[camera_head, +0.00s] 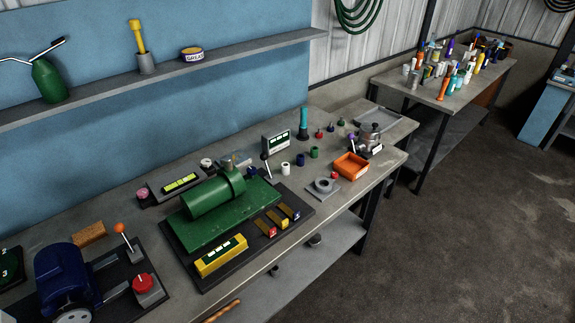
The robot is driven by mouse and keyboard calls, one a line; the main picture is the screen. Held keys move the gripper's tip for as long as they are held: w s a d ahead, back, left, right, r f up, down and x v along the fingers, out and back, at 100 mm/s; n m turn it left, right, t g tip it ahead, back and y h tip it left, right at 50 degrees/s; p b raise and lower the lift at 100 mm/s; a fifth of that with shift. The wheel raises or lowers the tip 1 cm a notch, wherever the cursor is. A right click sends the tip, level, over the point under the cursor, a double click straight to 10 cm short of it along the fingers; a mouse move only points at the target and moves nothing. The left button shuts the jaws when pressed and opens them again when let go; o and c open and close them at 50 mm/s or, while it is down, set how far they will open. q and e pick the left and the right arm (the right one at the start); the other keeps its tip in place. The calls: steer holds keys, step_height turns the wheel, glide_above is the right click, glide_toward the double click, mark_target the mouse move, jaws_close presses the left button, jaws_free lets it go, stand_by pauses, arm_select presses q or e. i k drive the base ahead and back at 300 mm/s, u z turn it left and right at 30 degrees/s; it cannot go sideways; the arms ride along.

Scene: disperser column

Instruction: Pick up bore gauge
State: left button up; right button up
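I cannot tell for sure which object is the bore gauge. An upright teal-handled piece (303,122) stands at the back of the workbench, right of a small white box with a dark display (276,141). A small grey ring-shaped part on a flat plate (323,188) lies near the front edge, left of an orange tray (351,166). A green cylindrical machine (208,196) sits on a dark base in the middle of the bench. Neither of my grippers shows in the head view.
The workbench (350,205) also holds a blue motor (62,276), a red knob (145,285), a yellow unit (221,256) and several small coloured cylinders. A metal pot (370,136) stands at the right end. A second table (425,85) crowded with bottles is behind. The floor at right is clear.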

mark_target(303, 125)
steer(key=z, duration=1.9)
steer(key=i, duration=2.75)
steer(key=u, duration=3.05)
